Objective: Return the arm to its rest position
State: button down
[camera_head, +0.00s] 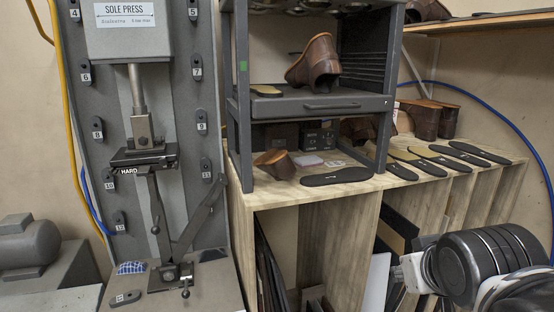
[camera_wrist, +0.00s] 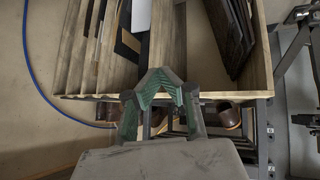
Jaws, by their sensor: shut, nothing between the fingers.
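My gripper (camera_wrist: 160,88) shows in the wrist view with its green-and-grey fingers closed together at the tips and nothing between them. It is in front of the wooden bench (camera_wrist: 95,97), which appears upside down there; I cannot tell the exact distance. In the head view, a black and white part of my arm (camera_head: 480,265) is at the lower right, in front of the bench's open compartments. The gripper's fingers do not show in the head view.
The sole press (camera_head: 150,160) stands at the left. A grey rack (camera_head: 310,104) on the wooden bench (camera_head: 280,195) holds a brown boot (camera_head: 314,62). Several dark soles (camera_head: 440,158) lie on the bench top. A blue cable (camera_head: 500,115) runs along the wall at the right.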

jog(key=s+a+f+g+y, duration=0.1)
jog(key=s+a+f, duration=0.2)
jog(key=s+f, duration=0.2)
notch_tip(320, 180, down, 3)
jog(key=shift+a+r+m+g+b, duration=0.1)
jog(key=shift+a+m+g+b, duration=0.05)
jog(key=shift+m+g+b, duration=0.2)
jog(key=c, duration=2.4)
grip_release()
jog(key=shift+s, duration=0.1)
